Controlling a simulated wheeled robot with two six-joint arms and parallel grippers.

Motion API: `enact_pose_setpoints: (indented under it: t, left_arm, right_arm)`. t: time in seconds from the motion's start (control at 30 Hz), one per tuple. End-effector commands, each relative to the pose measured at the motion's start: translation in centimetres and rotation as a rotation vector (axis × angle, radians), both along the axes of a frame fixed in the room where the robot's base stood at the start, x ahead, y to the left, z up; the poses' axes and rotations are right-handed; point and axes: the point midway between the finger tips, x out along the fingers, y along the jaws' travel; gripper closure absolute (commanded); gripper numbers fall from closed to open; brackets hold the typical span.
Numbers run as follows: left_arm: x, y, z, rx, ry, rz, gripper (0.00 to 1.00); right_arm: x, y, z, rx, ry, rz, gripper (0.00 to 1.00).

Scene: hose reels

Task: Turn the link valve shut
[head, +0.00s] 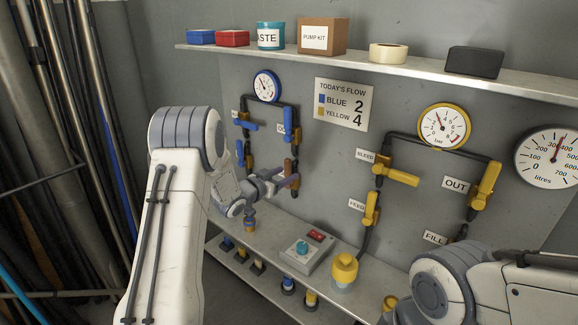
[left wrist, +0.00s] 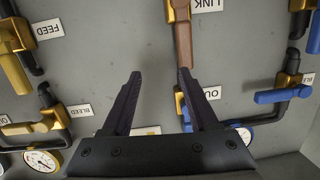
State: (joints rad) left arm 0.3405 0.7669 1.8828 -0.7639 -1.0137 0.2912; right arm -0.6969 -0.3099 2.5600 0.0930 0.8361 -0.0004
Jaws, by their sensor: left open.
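The link valve shows in the left wrist view with a gold body (left wrist: 180,10) and a long brown handle (left wrist: 183,45), beside an upside-down LINK label (left wrist: 207,4). In the head view the brown handle (head: 290,164) is partly behind my left gripper (head: 289,182). My left gripper also shows in the left wrist view (left wrist: 161,76); it is open with nothing between its fingers. The handle's end lies close to the right fingertip in that view; I cannot tell whether they touch. My right arm shows at lower right, but its gripper does not.
Blue-handled valves (head: 288,121) stand close by. Yellow-handled valves (head: 400,177) are further right. A flow sign (head: 342,104) hangs between them.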

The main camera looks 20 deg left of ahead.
Motion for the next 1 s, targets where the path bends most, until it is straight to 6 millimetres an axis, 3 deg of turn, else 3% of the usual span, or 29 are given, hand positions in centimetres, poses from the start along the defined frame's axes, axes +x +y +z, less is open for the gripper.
enact_pose_setpoints:
  t: [0.03,0.1,0.27,0.37,0.8,1.0]
  left_arm:
    - [-0.1,2.0,-0.8,-0.028,-0.037,-0.003,0.4]
    - [-0.5,3.7,-1.1,-0.061,-0.089,-0.019,0.4]
    - [-0.9,5.2,-1.3,-0.098,-0.147,-0.044,0.4]
    - [-0.2,5.0,-1.2,-0.102,-0.155,-0.049,0.4]
    - [7.0,2.2,-1.2,-0.101,-0.155,-0.048,0.4]
    - [8.4,1.7,-1.2,-0.101,-0.155,-0.047,0.4]
  right_arm:
    - [0.0,0.0,-0.1,0.0,0.0,0.0,0.5]
    - [0.0,0.0,-0.1,0.0,0.0,0.0,0.5]
    - [0.0,0.0,-0.1,0.0,0.0,0.0,0.5]
    - [0.0,0.0,0.2,0.0,0.0,0.0,0.5]
    - [0.0,0.0,1.9,0.0,0.0,0.0,0.5]
    - [0.0,0.0,2.1,0.0,0.0,0.0,0.5]
